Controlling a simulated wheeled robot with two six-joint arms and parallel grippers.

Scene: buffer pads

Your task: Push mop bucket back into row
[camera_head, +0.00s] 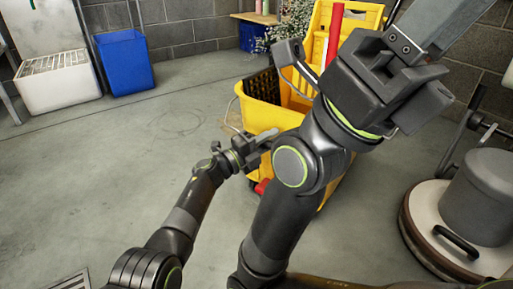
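The yellow mop bucket (262,112) stands on the concrete floor in the middle of the view, with a wringer (352,14) at its back. A red handle (333,38) rises from it. My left gripper (266,138) is at the bucket's near left side, close to its front wall. I cannot tell whether it touches, or whether its fingers are apart. My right gripper (405,65) is raised close to the camera and overlaps the bucket in view; its opening is unclear. My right arm hides much of the bucket's front and right side.
A round floor machine (425,215) stands at the right. A blue bin (124,62) and a white basin (55,82) stand at the back left. A grey block wall (185,30) closes the back. The floor left of the bucket is clear.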

